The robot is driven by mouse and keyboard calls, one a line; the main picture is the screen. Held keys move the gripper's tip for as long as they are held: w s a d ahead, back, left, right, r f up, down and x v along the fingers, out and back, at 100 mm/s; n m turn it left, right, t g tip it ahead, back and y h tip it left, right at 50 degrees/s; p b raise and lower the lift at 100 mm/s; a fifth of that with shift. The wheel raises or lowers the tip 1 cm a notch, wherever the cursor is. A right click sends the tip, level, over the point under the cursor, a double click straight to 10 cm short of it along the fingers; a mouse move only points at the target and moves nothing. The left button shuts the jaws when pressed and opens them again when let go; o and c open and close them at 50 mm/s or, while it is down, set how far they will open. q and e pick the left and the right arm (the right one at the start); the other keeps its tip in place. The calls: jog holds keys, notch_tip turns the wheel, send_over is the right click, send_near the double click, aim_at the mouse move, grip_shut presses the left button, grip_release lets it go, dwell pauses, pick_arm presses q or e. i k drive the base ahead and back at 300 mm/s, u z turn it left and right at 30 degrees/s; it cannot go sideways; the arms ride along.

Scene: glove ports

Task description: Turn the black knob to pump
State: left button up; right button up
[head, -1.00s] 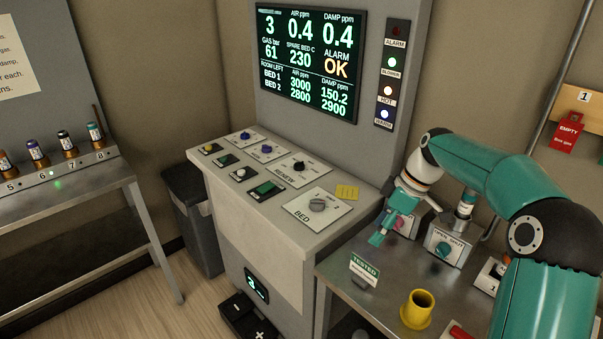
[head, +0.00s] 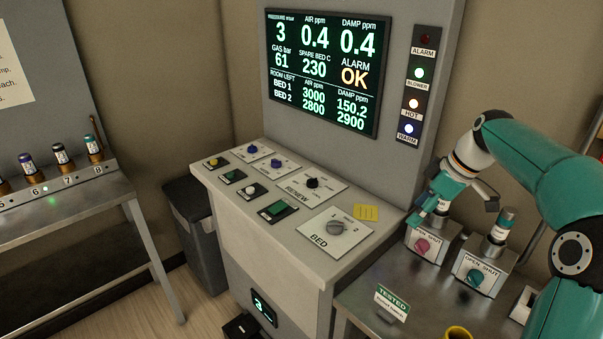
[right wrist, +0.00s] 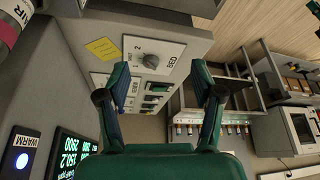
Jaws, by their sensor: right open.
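The black knob (head: 313,183) is a small round knob on the white RENEW plate (head: 327,190), on the sloped top of the grey console (head: 280,205). Its position marks are too small to read. My right gripper (head: 448,205) is open and empty, to the right of the console and apart from the knob. In the right wrist view the open fingers of my right gripper (right wrist: 160,95) point towards the console top. There I cannot make out the black knob; the left finger covers part of the panel. My left gripper is not in view.
A grey BED knob (head: 336,228) sits nearer my right gripper, beside a yellow note (head: 366,212). Several buttons stand left of the RENEW plate. Valve blocks (head: 480,272) and a TESTED sign (head: 391,304) stand on the right bench. A monitor (head: 322,70) rises behind the console.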

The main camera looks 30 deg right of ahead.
aim_at(312, 183)
jog(key=i, duration=1.2)
jog(key=z, duration=0.05)
